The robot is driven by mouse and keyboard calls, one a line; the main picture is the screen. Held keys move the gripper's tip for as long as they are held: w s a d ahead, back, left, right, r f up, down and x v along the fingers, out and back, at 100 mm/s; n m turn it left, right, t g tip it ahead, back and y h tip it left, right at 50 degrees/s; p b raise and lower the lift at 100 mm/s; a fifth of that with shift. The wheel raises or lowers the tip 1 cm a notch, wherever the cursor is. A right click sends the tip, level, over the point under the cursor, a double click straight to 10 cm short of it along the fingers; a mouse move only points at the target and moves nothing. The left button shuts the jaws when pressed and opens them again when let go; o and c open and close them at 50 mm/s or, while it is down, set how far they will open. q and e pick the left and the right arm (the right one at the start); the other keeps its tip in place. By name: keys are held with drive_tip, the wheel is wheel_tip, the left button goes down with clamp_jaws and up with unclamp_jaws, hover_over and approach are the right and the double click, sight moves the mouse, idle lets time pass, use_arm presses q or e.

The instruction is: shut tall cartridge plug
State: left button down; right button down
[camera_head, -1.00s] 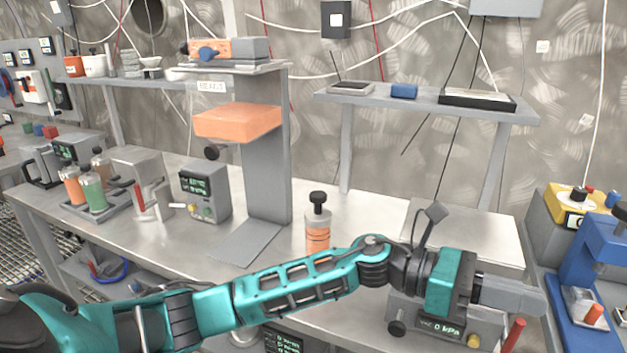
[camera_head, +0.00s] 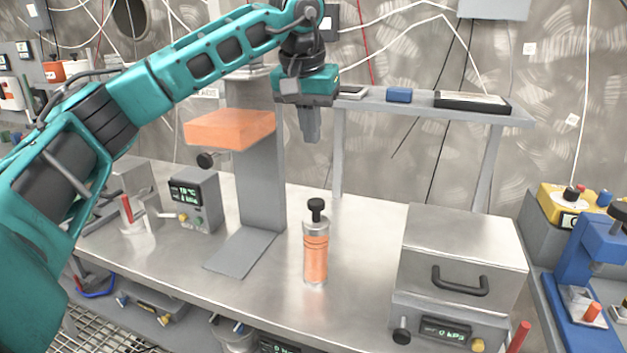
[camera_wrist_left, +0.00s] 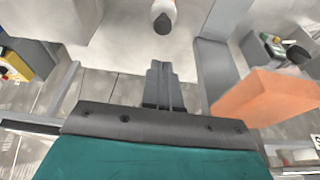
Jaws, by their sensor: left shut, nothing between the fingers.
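The tall cartridge (camera_head: 316,262) stands upright on the steel bench, with an orange body and a metal collar. Its black plug (camera_head: 316,206) sticks up from the top on a thin stem, with a gap between knob and collar. My left gripper (camera_head: 311,138) points down, shut and empty, in the air well above the plug and apart from it. In the left wrist view the shut fingers (camera_wrist_left: 161,66) point towards the plug (camera_wrist_left: 162,24), seen from above against the cartridge (camera_wrist_left: 163,8). My right gripper is out of view.
An orange block (camera_head: 230,130) juts from a grey stand (camera_head: 262,190) left of the cartridge. A metal box with a handle (camera_head: 462,245) stands to the right. A shelf (camera_head: 425,103) is behind. The bench around the cartridge is clear.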

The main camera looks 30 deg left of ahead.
use_arm(q)
approach(317, 201)
drive_tip(key=x, duration=0.5)
drive_tip(key=shift+w+f+b, duration=0.15)
drive_tip(key=shift+w+b, duration=0.05)
drive_tip(key=shift+b, duration=0.1)
drive_tip(key=shift+f, duration=0.6)
